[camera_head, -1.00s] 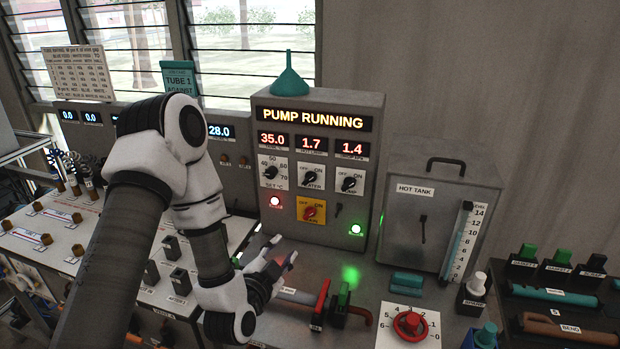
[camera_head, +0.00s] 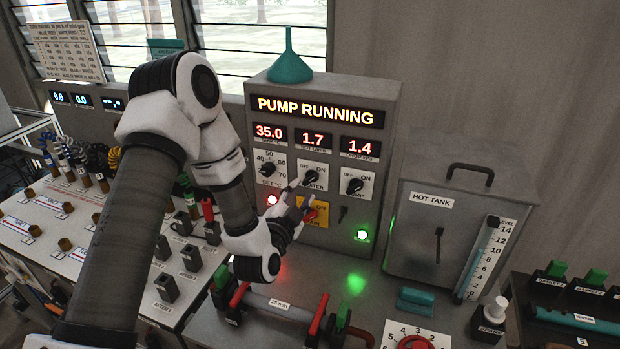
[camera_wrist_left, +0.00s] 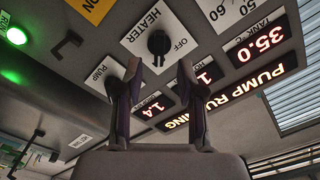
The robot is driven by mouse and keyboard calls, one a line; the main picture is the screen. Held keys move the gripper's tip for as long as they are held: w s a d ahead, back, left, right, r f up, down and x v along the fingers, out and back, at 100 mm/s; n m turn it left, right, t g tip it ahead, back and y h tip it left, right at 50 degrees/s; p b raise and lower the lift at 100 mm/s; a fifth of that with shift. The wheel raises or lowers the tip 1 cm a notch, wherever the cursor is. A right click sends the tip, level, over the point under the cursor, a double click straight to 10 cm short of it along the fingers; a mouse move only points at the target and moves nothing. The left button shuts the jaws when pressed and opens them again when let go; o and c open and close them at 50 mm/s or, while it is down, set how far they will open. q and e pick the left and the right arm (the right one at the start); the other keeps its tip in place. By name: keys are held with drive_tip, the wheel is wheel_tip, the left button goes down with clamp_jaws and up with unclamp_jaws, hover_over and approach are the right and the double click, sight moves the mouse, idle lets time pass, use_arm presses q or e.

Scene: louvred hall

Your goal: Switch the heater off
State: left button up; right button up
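The heater switch (camera_head: 312,177) is a black rotary knob on a white OFF/ON plate in the middle of the grey panel. Its pointer seems turned toward ON in the head view. It also shows in the left wrist view (camera_wrist_left: 158,43), just beyond the fingertips. My left gripper (camera_head: 301,196) is at the panel, just below and left of the knob, with its fingers apart. In the left wrist view the open left gripper (camera_wrist_left: 160,70) has nothing between its fingers, and the knob lies ahead of the gap. Contact with the knob is not visible. My right gripper is not in view.
The pump knob (camera_head: 354,185) is right of the heater knob, and the temperature dial (camera_head: 267,168) is left. A yellow plate (camera_head: 320,208) with a red knob sits below, near the fingers. The hot tank (camera_head: 430,240) stands right. Red-handled pipework (camera_head: 280,305) lies below the arm.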

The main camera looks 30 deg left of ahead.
sight(309, 181)
use_arm(q)
drive_tip(key=x, duration=0.4)
drive_tip(key=shift+w+f, duration=0.1)
drive_tip(key=shift+w, duration=0.15)
drive_tip(key=shift+w+a, duration=0.2)
drive_tip(key=shift+w, duration=0.4)
drive_tip(key=shift+s, duration=0.1)
clamp_jaws()
